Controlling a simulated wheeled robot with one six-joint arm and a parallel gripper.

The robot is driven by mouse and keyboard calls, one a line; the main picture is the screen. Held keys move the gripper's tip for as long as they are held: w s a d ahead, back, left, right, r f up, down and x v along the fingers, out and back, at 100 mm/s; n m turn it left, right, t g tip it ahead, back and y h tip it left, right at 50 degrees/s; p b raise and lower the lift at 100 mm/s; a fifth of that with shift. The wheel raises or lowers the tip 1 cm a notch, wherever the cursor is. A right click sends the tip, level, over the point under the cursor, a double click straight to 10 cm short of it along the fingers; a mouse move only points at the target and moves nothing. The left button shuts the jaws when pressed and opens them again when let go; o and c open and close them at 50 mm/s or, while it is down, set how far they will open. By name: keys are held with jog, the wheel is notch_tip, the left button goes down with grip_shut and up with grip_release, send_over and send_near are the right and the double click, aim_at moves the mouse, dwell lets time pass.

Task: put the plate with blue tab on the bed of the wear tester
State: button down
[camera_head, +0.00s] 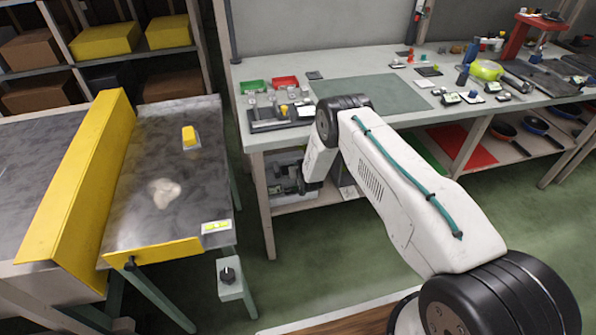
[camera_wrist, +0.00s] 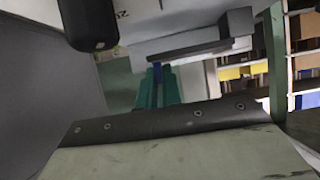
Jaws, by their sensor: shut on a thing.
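My gripper's teal fingers show in the wrist view (camera_wrist: 158,88), closed around a narrow blue piece (camera_wrist: 157,70), which I take for the blue tab of the plate. The rest of the plate cannot be made out. In the head view my wrist hangs at the bench's front left edge, and the fingers cannot be picked out clearly there. A dark low device (camera_head: 266,117) with a yellow knob stands on the bench's left end. A red stand (camera_head: 517,38) is at the far right. I cannot tell for sure which is the wear tester.
The bench (camera_head: 262,139) carries a green bin (camera_head: 252,86), a red bin (camera_head: 286,82) and a green-grey mat (camera_head: 400,97). Small parts crowd its right half. A steel conveyor table (camera_head: 150,215) with a yellow guard (camera_head: 85,180) stands left, with floor between.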

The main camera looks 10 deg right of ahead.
jog(key=shift+w, duration=0.45)
jog(key=shift+f, duration=1.75)
jog(key=shift+f, duration=0.2)
jog(key=c, duration=1.6)
grip_release()
jog(key=shift+o, duration=0.2)
jog(key=shift+r, duration=0.15)
jog(key=shift+s+r, duration=0.15)
jog(key=shift+s, duration=0.1)
jog(key=v, duration=1.1)
jog(key=shift+s+r, duration=0.1)
jog(key=shift+s, duration=0.15)
